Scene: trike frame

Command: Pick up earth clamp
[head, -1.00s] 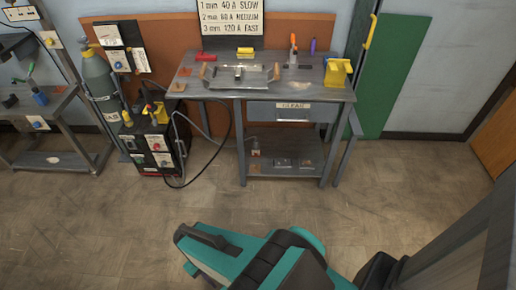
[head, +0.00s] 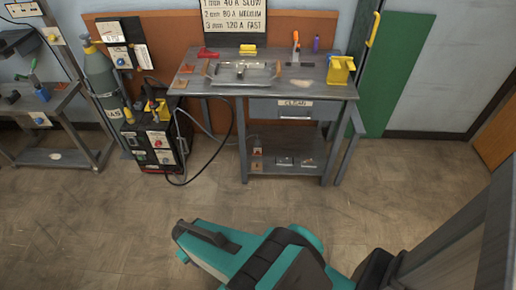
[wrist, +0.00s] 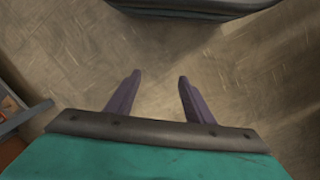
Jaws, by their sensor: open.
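I cannot clearly make out the earth clamp. A small red item (head: 208,54) at the back left of the workbench (head: 225,92) may be it, but it is too small to tell. My gripper (wrist: 155,92) is open in the wrist view, its two purple fingers apart with only bare floor between them. In the head view my teal arm is at the bottom, well in front of the bench; the fingers do not show there.
A dark welding machine (head: 160,147) with a looping black cable stands left of the bench, beside a grey gas cylinder (head: 100,82). A metal tray (head: 242,72) and a yellow holder (head: 341,69) are on the bench. The floor before it is clear.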

